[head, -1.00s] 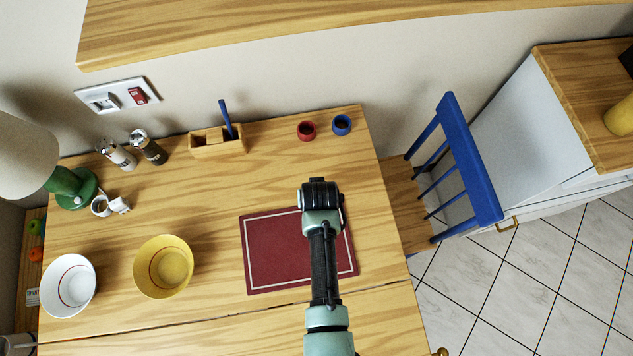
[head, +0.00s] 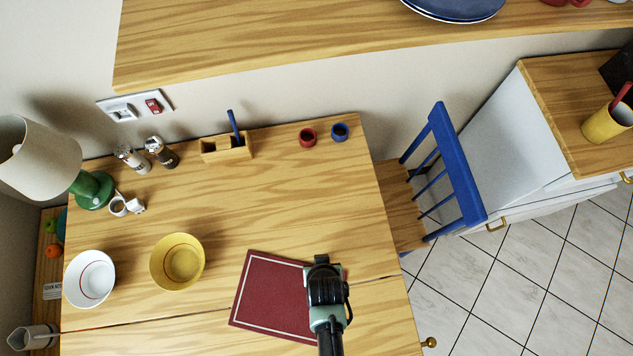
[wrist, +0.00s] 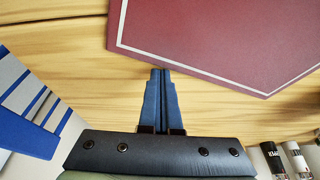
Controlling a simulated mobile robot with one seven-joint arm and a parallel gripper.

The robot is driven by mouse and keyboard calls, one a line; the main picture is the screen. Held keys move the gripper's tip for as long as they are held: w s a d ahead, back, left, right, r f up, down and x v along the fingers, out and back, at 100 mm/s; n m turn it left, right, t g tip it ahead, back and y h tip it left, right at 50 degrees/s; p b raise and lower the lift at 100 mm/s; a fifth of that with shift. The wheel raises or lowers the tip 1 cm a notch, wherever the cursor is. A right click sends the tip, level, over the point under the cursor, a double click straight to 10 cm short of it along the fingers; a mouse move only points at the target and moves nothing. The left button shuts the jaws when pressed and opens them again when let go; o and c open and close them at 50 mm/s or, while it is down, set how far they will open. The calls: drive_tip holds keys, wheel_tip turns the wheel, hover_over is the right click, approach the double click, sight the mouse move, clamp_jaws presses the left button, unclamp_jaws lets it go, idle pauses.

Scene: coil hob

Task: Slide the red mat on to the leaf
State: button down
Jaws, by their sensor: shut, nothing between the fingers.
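The red mat (head: 268,293) with a pale border line lies flat and askew across the seam of the table, its near part on the leaf (head: 190,335) and its far part on the main top (head: 220,230). My gripper (head: 322,265) is over the mat's right side and hides part of it; its fingertips are hidden in the head view. In the wrist view my gripper (wrist: 160,70) is shut and empty. Its blue fingertips are close beside the edge of the red mat (wrist: 220,35); I cannot tell whether they touch.
A yellow bowl (head: 177,263) and a white bowl (head: 89,279) stand left of the mat. Red (head: 307,137) and blue (head: 340,132) cups stand at the back. A blue chair (head: 455,165) is at the table's right side.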

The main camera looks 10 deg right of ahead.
drive_tip(key=s, duration=0.5)
drive_tip(key=shift+a+r+p, duration=0.15)
drive_tip(key=shift+a+p, duration=0.15)
drive_tip(key=shift+p, duration=0.1)
drive_tip(key=shift+w, duration=0.45)
drive_tip(key=shift+w, duration=0.1)
